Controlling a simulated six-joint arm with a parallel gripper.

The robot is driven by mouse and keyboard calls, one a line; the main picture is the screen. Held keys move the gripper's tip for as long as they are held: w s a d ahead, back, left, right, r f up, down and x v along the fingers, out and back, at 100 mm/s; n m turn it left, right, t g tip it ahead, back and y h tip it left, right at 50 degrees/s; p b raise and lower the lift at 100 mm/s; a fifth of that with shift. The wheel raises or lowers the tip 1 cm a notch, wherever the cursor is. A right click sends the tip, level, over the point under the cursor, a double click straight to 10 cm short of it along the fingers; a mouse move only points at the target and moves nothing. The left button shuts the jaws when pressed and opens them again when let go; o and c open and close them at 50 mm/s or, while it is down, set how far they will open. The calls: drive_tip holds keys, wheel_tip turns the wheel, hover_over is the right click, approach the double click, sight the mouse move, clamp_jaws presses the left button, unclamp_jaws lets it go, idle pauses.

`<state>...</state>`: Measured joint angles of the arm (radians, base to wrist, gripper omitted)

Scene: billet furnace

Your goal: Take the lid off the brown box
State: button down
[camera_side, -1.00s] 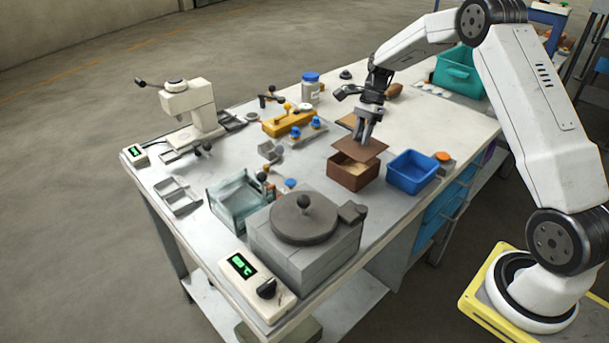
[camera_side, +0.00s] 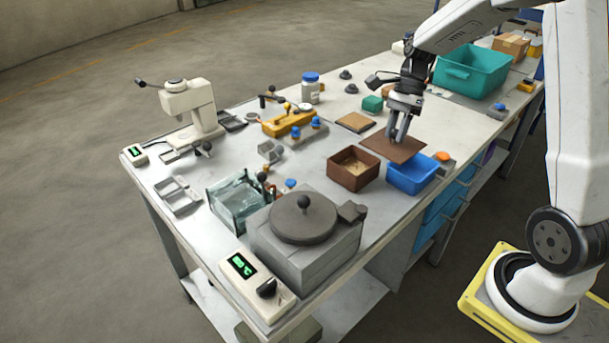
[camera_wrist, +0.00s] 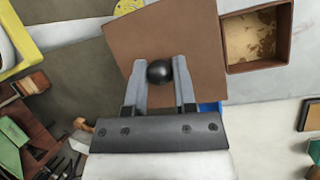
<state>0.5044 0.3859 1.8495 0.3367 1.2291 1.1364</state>
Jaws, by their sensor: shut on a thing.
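The brown box (camera_side: 353,184) stands open on the table, and its inside shows in the side view. It also shows at the upper right of the wrist view (camera_wrist: 284,57). Its lid (camera_side: 379,147) is a flat brown plate held in the air to the right of the box, at the back edge of the blue bin as seen. In the wrist view the lid (camera_wrist: 130,40) has a round black knob (camera_wrist: 159,72). My gripper (camera_side: 399,139) is shut on this knob, with a finger on each side of it.
The blue bin (camera_side: 405,187) stands right of the box, close under the lid. A flat tan-topped piece (camera_side: 355,122) and a green block (camera_side: 372,104) lie behind. The grey furnace (camera_side: 275,243) stands in front. Clear table lies at the back, before the teal crate (camera_side: 455,87).

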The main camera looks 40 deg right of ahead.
drive_tip(key=shift+s+a+r, duration=0.1)
drive_tip(key=shift+s+r, duration=0.05)
drive_tip(key=shift+s, duration=0.15)
drive_tip(key=shift+w, duration=0.1)
idle(0.4)
drive_tip(key=w+d+f+m+t+h, duration=0.1)
drive_tip(key=w+f+m+t, duration=0.1)
drive_tip(key=w+m, duration=0.4)
drive_tip(key=w+d+f+m+t+h, duration=0.1)
drive_tip(key=w+f+m, duration=0.4)
drive_tip(key=w, duration=0.6)
drive_tip(key=w+d+f+m+t+h, duration=0.1)
drive_tip(key=w+d+f+m+t, duration=0.1)
drive_tip(key=w+m, duration=0.5)
drive_tip(key=shift+w+f+t+h, duration=0.3)
drive_tip(key=shift+w+f+t, duration=0.2)
drive_tip(key=shift+w+f, duration=0.45)
drive_tip(key=shift+f, duration=3.95)
drive_tip(key=shift+f, duration=0.15)
